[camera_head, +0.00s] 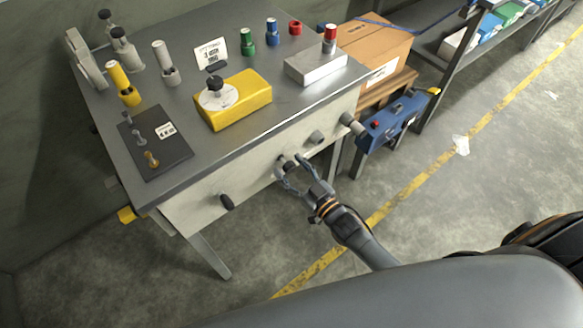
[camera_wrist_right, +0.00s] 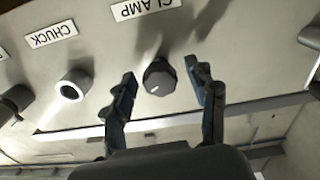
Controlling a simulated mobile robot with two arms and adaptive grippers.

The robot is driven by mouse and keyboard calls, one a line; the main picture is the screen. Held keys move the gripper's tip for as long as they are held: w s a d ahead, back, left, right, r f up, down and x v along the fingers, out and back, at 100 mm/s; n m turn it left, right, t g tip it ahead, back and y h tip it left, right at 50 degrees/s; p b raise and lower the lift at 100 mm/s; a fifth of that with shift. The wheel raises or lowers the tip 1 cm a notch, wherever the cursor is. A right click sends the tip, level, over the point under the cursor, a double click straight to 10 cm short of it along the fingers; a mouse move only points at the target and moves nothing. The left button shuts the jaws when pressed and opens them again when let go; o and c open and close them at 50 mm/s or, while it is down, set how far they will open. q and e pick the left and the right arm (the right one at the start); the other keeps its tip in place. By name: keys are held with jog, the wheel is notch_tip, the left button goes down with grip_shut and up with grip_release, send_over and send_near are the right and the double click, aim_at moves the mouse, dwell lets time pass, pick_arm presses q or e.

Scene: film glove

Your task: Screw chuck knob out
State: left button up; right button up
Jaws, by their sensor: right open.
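My right gripper (camera_head: 293,170) is open at the front panel of the grey bench. In the right wrist view the fingers (camera_wrist_right: 162,80) stand on either side of a dark faceted knob (camera_wrist_right: 159,75), apart from it. The label beside this knob reads CLAMP. The label CHUCK (camera_wrist_right: 51,34) is to the left, beside a short round fitting with a pale rim (camera_wrist_right: 73,84), outside the fingers. It also shows on the panel in the head view (camera_head: 317,137). My left gripper is not in view.
Another dark knob (camera_head: 227,202) is on the panel's left and one (camera_head: 350,121) on its right. On the bench top are a yellow box (camera_head: 246,101), a grey block (camera_head: 313,69) and several coloured cylinders. A blue case (camera_head: 391,125) stands at the right.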

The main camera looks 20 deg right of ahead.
jog(key=shift+c, duration=0.5)
jog(key=c, duration=1.1)
jog(key=shift+n, duration=0.3)
jog(key=n, duration=0.5)
jog(key=n+b, duration=0.1)
jog(key=n, duration=0.5)
jog(key=shift+b, duration=0.35)
jog(key=shift+n, duration=0.3)
jog(key=o, duration=1.2)
